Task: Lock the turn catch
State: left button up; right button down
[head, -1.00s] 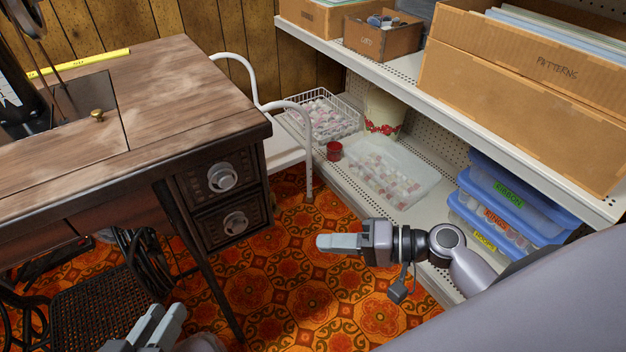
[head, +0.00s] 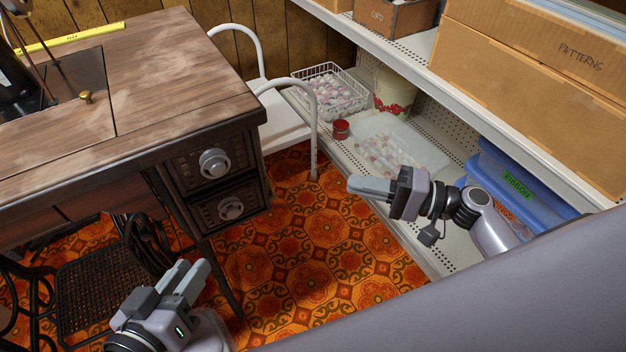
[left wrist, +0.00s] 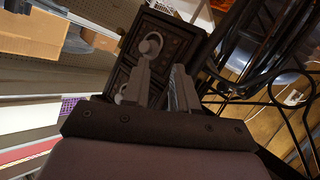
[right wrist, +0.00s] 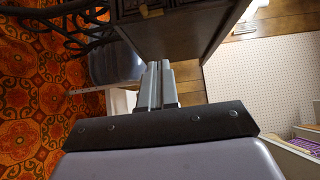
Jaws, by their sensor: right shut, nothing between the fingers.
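A small brass knob (head: 87,97), which looks like the turn catch, stands on the wooden top of the sewing table (head: 170,75) in the head view, beside the dark machine opening. My left gripper (head: 195,275) is low in the head view, in front of the table and well below its top. Its two fingers show apart and empty in the left wrist view (left wrist: 160,75). My right gripper (head: 352,185) is to the right of the table drawers, away from the knob. Its fingers are together with nothing between them, as the right wrist view shows (right wrist: 157,68).
Two drawers with round pulls (head: 214,163) are at the table's right end. The shelf unit (head: 440,185) on the right holds boxes and bins. Patterned floor (head: 310,255) is open between table and shelf.

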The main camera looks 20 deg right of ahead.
aim_at(271, 190)
pick_arm(q)
jog(key=shift+s+a+f+b, duration=0.1)
jog(key=shift+s+a+b, duration=0.05)
jog(key=shift+a+b, duration=0.4)
pick_arm(e)
jog(key=shift+s+a+x, duration=0.25)
jog(key=shift+s+x, duration=0.15)
jog(key=shift+x, duration=1.7)
jog(key=shift+s+a+x, duration=0.25)
jog(key=shift+s+x, duration=0.15)
jog(key=shift+x, duration=1.7)
jog(key=shift+s+a+x, duration=0.3)
jog(key=shift+s+x, duration=0.1)
jog(key=shift+x, duration=1.65)
pick_arm(q)
jog(key=shift+d, duration=0.1)
